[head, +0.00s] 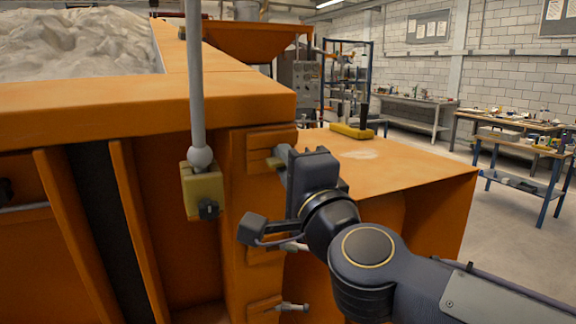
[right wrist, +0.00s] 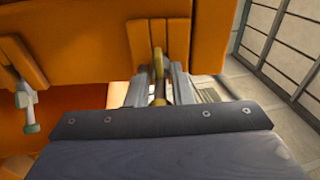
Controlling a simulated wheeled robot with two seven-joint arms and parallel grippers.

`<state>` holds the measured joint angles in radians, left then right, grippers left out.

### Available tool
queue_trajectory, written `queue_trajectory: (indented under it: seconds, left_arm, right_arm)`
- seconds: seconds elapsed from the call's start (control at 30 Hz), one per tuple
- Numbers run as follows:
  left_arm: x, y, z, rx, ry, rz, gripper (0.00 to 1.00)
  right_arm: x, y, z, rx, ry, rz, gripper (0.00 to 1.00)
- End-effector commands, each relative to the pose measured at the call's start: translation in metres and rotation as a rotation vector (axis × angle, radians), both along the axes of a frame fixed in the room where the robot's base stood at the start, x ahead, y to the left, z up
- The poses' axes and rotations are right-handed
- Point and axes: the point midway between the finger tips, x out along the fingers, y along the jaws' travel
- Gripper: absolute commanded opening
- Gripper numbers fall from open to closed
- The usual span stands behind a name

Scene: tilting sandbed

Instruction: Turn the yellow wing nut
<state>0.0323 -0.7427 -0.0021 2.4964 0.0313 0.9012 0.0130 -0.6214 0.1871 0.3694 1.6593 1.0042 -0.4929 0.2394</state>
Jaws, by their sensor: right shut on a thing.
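The yellow wing nut (right wrist: 158,72) stands upright between the two fingers of my right gripper (right wrist: 160,88) in the right wrist view, against the orange frame. In the head view my right gripper (head: 282,165) reaches in from the right to the orange corner post, and only a small yellowish bit of the wing nut (head: 271,162) shows at its fingertips. The right gripper is shut on the wing nut. The nut's exact turn angle is hard to tell. My left gripper is not in view.
A grey rod ends in a yellow block (head: 203,190) left of the post. A pale bolt (head: 292,307) sticks out lower on the post. A yellow tool (head: 352,131) lies on the orange ledge (head: 420,172). The sandbed (head: 75,42) is at upper left; workbenches stand far right.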

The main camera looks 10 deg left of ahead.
Motion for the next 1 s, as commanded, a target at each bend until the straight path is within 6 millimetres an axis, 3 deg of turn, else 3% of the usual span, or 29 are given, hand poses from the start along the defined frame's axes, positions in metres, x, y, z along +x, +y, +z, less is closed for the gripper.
queue_trajectory:
  seconds: [0.23, 0.27, 0.4, 0.73, 1.0]
  left_arm:
    - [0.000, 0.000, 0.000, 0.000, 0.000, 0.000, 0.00]
    - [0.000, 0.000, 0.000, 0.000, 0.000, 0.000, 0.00]
    - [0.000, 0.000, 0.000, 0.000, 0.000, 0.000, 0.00]
    - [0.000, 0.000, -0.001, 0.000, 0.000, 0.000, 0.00]
    - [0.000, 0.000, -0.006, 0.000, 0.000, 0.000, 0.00]
  right_arm:
    - [0.000, 0.000, -0.002, -0.002, 0.002, 0.001, 0.00]
    - [0.000, 0.000, -0.002, -0.002, 0.002, 0.001, 0.23]
    - [0.000, 0.000, -0.001, -0.002, 0.001, 0.000, 0.41]
    - [-0.003, -0.002, -0.001, 0.000, -0.001, 0.000, 0.42]
    - [-0.038, -0.024, -0.008, 0.000, -0.002, -0.001, 0.42]
